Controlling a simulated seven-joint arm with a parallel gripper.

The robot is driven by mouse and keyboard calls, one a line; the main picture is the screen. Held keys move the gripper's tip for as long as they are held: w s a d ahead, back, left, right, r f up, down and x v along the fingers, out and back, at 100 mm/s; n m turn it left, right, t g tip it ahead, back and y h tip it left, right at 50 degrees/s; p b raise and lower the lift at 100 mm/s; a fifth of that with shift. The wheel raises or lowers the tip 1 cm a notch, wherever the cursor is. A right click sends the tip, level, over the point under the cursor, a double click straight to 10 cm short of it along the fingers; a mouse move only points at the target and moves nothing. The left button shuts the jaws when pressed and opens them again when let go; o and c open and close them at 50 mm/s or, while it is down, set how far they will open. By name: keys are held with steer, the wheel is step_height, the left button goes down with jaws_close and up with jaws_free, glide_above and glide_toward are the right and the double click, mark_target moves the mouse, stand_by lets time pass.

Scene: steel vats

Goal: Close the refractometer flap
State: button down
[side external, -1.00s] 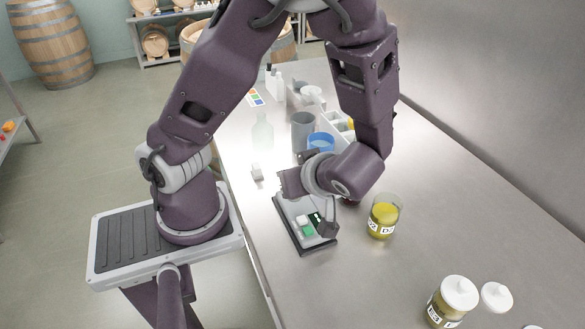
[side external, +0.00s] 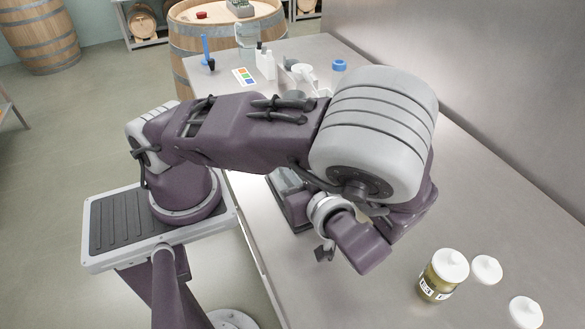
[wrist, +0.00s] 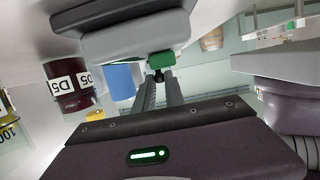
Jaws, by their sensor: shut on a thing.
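The refractometer is mostly hidden behind my arm in the side view; only a pale part (side external: 285,181) of it shows. In the wrist view a grey rounded body (wrist: 125,38), which looks like the refractometer, fills the upper middle, with a green tab (wrist: 161,60) at its edge that seems to belong to the flap. My gripper (wrist: 158,77) points at this tab, its two dark fingers close together around a small dark piece just below the green. The fingers look shut on the flap's tab. The flap's exact angle cannot be told. My fingertips are hidden in the side view.
A white-lidded jar (side external: 443,275) and loose white lids (side external: 487,269) lie at the front right. Bottles (side external: 265,62) stand farther back.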

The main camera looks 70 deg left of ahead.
steer(key=shift+f, duration=0.1)
steer(key=c, duration=1.4)
jaws_free()
steer(key=v, duration=0.7)
